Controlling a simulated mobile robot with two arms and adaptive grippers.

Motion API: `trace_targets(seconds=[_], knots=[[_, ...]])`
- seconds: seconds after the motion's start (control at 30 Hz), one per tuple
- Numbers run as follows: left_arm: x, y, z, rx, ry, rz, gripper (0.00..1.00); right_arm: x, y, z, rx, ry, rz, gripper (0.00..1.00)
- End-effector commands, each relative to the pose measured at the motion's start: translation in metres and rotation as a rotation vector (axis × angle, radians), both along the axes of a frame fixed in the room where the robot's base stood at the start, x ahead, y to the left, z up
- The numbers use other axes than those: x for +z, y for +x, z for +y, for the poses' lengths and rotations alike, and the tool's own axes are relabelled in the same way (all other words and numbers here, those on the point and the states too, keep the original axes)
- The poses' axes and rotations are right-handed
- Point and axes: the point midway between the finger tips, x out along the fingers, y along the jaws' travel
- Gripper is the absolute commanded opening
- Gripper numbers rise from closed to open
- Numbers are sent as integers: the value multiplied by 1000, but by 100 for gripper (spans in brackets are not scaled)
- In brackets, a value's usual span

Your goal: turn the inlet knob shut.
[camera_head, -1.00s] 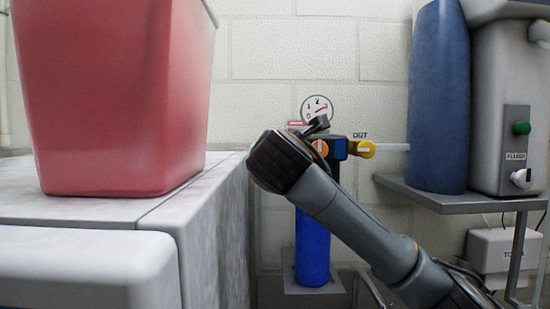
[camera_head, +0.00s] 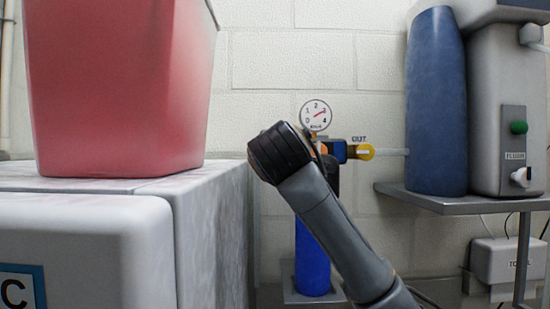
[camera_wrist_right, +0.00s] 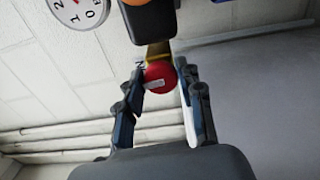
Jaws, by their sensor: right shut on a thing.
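The red inlet knob (camera_wrist_right: 161,75) shows in the right wrist view, with a pale bar across its face and part of a label beside it. My right gripper (camera_wrist_right: 161,72) has one finger on each side of the knob and is shut on it. In the head view my right wrist hides the knob and fingers. My left gripper is not in view.
A red bin (camera_head: 120,90) stands on a grey-white unit (camera_head: 100,245) at left. At right, a blue tank (camera_head: 436,105) and a grey dispenser (camera_head: 490,110) stand on a metal shelf (camera_head: 455,203). The wall is close behind the valve.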

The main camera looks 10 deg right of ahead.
Motion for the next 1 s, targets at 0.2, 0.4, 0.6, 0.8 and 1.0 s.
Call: trace_targets(seconds=[0.2, 0.4, 0.6, 0.8, 1.0], knots=[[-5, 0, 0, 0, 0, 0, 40, -2, 0, 0, 0, 72, -13, 5], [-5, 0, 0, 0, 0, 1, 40, -2, 0, 0, -1, 97, -17, 5], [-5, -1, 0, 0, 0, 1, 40, -2, 1, 0, -1, 99, -16, 5], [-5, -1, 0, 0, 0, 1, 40, -2, 0, 0, -1, 99, -16, 43], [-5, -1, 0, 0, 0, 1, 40, -1, 0, 0, 0, 97, -18, 58]])
